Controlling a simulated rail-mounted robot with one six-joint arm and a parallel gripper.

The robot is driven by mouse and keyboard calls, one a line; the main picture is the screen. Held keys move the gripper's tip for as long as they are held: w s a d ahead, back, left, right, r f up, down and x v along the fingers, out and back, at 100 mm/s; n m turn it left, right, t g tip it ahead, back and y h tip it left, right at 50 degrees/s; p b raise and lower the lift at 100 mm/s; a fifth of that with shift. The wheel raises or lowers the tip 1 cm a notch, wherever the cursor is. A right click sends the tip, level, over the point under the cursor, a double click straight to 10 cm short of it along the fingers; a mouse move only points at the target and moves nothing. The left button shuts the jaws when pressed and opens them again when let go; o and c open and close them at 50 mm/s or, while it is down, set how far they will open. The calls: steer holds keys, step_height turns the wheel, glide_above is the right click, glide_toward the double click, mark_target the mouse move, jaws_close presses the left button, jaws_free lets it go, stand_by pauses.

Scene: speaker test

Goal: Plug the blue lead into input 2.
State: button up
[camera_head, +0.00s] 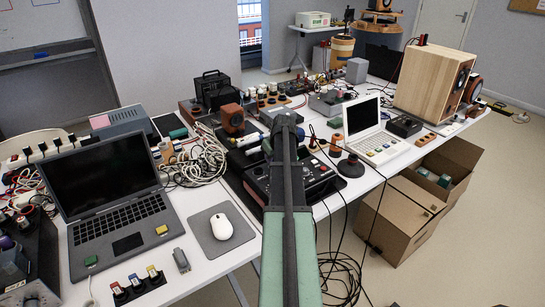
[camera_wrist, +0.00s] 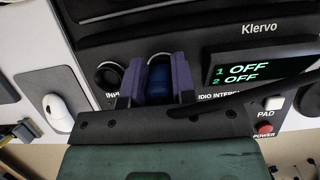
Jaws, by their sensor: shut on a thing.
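My gripper (camera_wrist: 157,80) is shut on the blue lead (camera_wrist: 158,77), whose blue plug body shows between the two purple fingers in the wrist view. It points at the front of the black audio interface (camera_wrist: 190,32), marked Klervo. A round socket (camera_wrist: 109,76) lies just left of the fingers, by a partly covered label. Another round socket rim (camera_wrist: 158,58) shows right behind the plug. Whether the plug tip is inside it, I cannot tell. The interface's display (camera_wrist: 255,70) reads 1 OFF and 2 OFF. In the head view my arm hides the gripper and lead.
A black cable (camera_wrist: 240,95) crosses before the panel, near a PAD button and a red POWER button (camera_wrist: 264,129). A mouse (camera_head: 221,226) on a grey pad and a dark laptop (camera_head: 106,182) stand left. A white laptop (camera_head: 366,118) and wooden speaker (camera_head: 425,80) stand right.

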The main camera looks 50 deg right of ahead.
steer(key=o, duration=1)
steer(key=p+v, duration=1)
steer(key=v, duration=0.1)
steer(key=shift+f, duration=0.1)
